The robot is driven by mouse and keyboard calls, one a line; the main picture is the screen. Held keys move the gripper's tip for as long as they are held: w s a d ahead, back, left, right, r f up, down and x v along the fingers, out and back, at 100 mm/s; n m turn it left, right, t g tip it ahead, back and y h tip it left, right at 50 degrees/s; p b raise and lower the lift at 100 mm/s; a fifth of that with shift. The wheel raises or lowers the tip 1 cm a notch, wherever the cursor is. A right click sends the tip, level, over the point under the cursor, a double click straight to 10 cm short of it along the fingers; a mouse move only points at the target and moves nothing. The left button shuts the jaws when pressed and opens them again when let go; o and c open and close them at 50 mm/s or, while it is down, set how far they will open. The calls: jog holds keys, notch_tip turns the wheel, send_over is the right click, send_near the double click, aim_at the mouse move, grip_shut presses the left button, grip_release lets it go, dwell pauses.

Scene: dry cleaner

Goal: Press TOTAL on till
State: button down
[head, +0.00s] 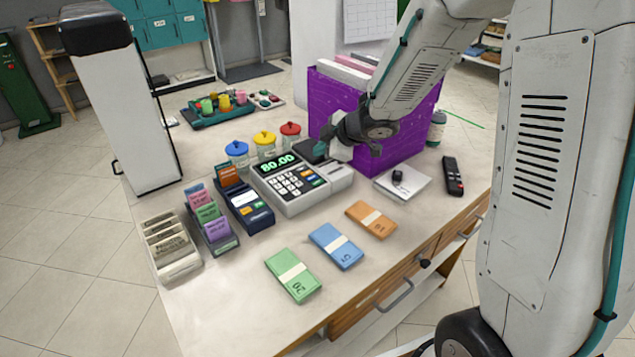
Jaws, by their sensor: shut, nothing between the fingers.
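The till (298,186) is a light grey unit on the counter, with a keypad and a green lit display (279,164) that reads 80.00. Small coloured keys sit to the right of its number keys; their labels are too small to read. My gripper (321,152) is shut and empty. It appears over the back right part of the till, just right of the display, with its fingertips pointing left. I cannot tell whether it touches the till.
A purple file box (408,148) stands right behind my gripper. A card reader (244,205) stands left of the till. Lidded jars (264,145) are behind it. Green (293,275), blue (336,246) and orange (370,220) note bundles lie in front. A black remote (453,176) lies at right.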

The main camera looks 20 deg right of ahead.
notch_tip(320, 180, down, 7)
jog(key=shift+f, duration=0.15)
jog(key=shift+f, duration=0.1)
dwell(2.2)
jog(key=shift+f, duration=0.3)
jog(key=shift+f, duration=0.35)
dwell(0.5)
jog(key=shift+r, duration=3.3)
